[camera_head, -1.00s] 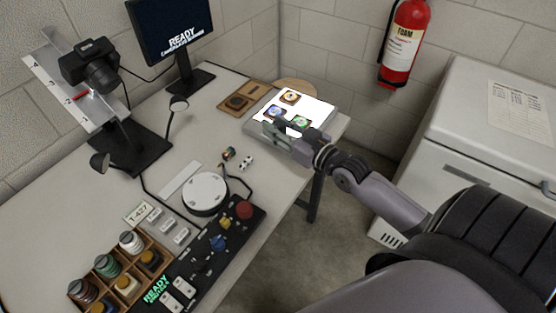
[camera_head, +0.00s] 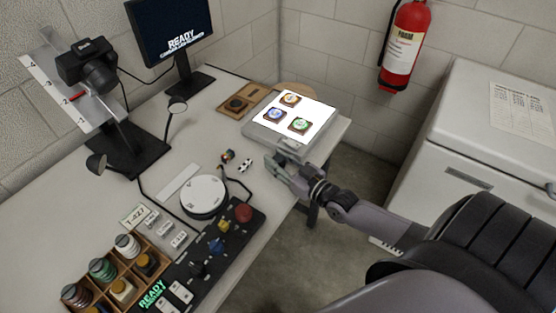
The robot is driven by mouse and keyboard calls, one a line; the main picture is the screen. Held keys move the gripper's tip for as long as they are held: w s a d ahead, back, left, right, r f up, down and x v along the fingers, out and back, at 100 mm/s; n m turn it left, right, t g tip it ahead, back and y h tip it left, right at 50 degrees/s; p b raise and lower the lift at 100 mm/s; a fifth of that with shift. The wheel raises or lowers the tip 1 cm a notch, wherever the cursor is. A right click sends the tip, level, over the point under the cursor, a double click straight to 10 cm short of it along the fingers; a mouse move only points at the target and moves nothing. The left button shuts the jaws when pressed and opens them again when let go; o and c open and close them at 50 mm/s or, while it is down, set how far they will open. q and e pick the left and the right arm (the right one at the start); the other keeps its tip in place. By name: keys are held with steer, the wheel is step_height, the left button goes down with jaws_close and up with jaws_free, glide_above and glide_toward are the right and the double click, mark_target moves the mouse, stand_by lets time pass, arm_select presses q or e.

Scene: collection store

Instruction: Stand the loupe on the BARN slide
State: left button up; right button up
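Three framed slides lie on the lit white light box (camera_head: 262,130) at the far end of the bench: an orange-toned one (camera_head: 290,100), a blue one (camera_head: 275,115) and a green one (camera_head: 300,125). Their labels are too small to read, so I cannot tell which is BARN. A dark round thing (camera_head: 237,103) sits on a brown board left of the light box; I cannot tell if it is the loupe. My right gripper (camera_head: 279,156) is at the light box's near edge, its fingers apart, with nothing visible between them. My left gripper is out of view.
A control panel (camera_head: 208,262), a white round disc (camera_head: 204,194) and a wooden rack of spools (camera_head: 128,270) fill the near bench. A camera stand (camera_head: 128,150) and a monitor (camera_head: 172,32) stand behind. A white cabinet (camera_head: 480,150) is at right.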

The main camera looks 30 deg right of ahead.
steer(key=o, duration=0.5)
steer(key=shift+c, duration=0.2)
steer(key=shift+f+b, duration=0.35)
steer(key=shift+b, duration=0.2)
steer(key=v, duration=1.7)
steer(key=shift+s+d+r, duration=0.15)
steer(key=shift+s+d, duration=0.05)
